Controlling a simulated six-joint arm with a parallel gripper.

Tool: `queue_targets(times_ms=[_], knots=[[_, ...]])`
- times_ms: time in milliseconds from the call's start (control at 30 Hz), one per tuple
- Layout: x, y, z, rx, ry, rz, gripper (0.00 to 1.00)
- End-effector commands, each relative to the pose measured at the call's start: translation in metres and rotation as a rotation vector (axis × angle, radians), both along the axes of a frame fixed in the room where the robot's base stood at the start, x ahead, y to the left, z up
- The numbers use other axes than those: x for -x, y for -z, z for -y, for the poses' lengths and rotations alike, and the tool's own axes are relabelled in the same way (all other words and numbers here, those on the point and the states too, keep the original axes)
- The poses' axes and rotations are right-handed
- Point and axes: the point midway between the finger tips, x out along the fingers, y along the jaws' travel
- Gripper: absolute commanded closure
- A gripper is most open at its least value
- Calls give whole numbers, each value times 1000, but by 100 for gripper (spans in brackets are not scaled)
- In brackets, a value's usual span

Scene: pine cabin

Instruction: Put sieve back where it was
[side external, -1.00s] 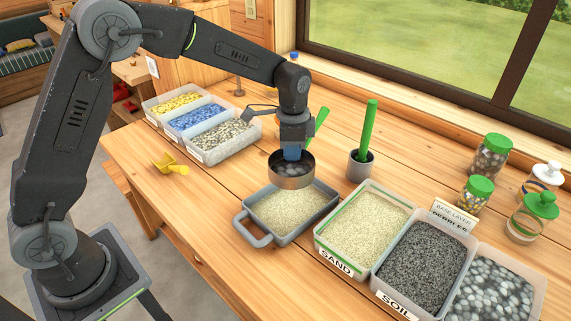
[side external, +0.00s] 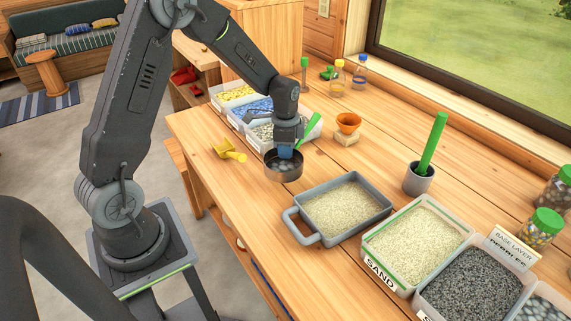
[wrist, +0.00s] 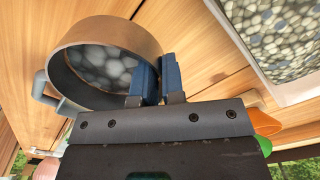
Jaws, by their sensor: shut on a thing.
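The sieve is a round metal pan (side external: 284,172) with a green handle (side external: 309,127) and grey pebbles (wrist: 105,65) inside. My gripper (side external: 286,152) is shut on it close to the rim, its blue fingers (wrist: 157,80) beside the pan in the wrist view. The sieve is roughly level over bare table, left of the grey sand tray (side external: 383,212) and in front of the white trays. I cannot tell whether its underside touches the table.
A yellow scoop (side external: 229,151) lies to the left. White trays (side external: 222,107) and an orange funnel on a block (side external: 348,122) stand behind. A grey cup with a green stick (side external: 418,181) and labelled sand (side external: 372,246) and soil bins (side external: 425,296) are right. Bare table surrounds the scoop.

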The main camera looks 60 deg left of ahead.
Motion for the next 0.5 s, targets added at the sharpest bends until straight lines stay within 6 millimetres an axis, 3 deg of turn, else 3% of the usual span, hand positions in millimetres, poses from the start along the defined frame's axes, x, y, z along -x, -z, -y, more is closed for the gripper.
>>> queue_targets(times_ms=[367, 500], knots=[[0, 40, 0, 1, 0, -2, 100], [-1, 43, 0, -1, 0, 2, 100]])
